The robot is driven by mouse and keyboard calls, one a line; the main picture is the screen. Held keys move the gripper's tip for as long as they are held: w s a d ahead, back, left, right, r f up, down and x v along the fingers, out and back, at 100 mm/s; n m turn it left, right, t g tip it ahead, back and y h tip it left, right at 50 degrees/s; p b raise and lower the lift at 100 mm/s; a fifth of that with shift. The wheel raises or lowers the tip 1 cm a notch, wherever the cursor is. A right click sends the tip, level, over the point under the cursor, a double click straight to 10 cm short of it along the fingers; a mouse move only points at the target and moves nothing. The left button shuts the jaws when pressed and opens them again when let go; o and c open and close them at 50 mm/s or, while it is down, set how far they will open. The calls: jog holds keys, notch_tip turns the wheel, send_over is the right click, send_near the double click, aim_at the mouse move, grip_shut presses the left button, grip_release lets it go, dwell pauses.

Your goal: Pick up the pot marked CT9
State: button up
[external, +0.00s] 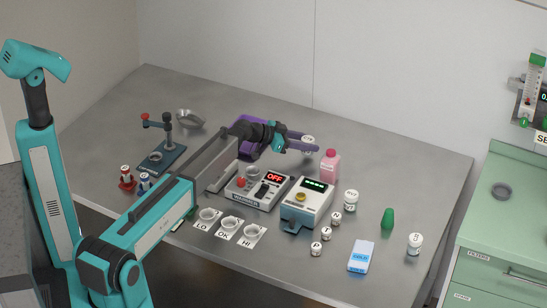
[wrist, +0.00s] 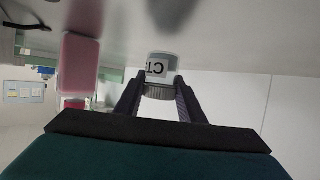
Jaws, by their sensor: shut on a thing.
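A small white pot (wrist: 161,68) with a dark ridged lid is between my two fingers in the wrist view. Its label shows "CT" upside down; the rest of the mark is hidden around the curve. In the external view the same pot (external: 308,142) is at the tip of my gripper (external: 301,144), over the back of the table (external: 400,155). My gripper is shut on the pot. I cannot tell for certain whether the pot is clear of the table.
A pink bottle (external: 330,166) stands just right of my gripper. A purple tray (external: 256,135) lies behind my wrist. The back right of the table is clear.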

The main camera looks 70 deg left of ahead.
aim_at(308, 139)
jog(key=shift+r+b, duration=0.95)
jog(key=shift+r, duration=3.25)
jog(key=shift+d, duration=0.15)
